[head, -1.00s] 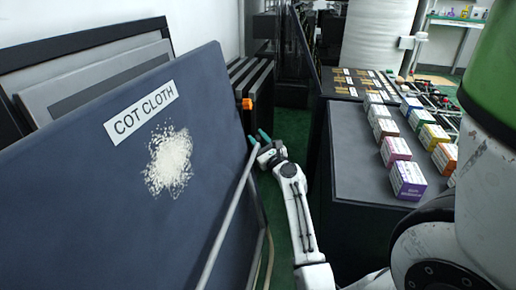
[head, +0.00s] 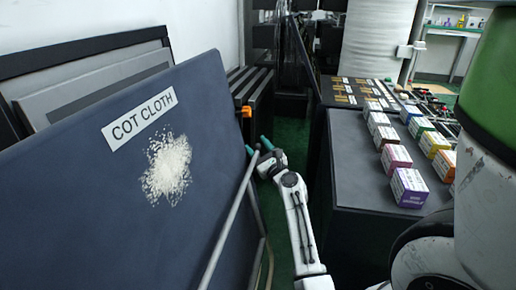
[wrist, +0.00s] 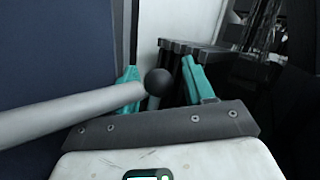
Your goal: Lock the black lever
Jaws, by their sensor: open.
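A long grey rod (head: 228,220) with a dark ball knob on its end runs up along the right side of the blue panel. I take it to be the black lever. In the wrist view the rod (wrist: 70,115) enters from the left and its black knob (wrist: 159,82) shows between my two teal fingers. My gripper (head: 258,147) is open beside the knob in the head view. It is open in the wrist view (wrist: 163,83) too. I cannot tell whether a finger touches the knob. The lever's pivot is out of view.
The blue "COT CLOTH" panel (head: 80,200) fills the left, close to my gripper. An orange piece (head: 243,112) sits near its right edge. On the right, a dark cabinet (head: 350,170) carries several coloured boxes (head: 409,187). A narrow strip of green floor (head: 290,133) lies between.

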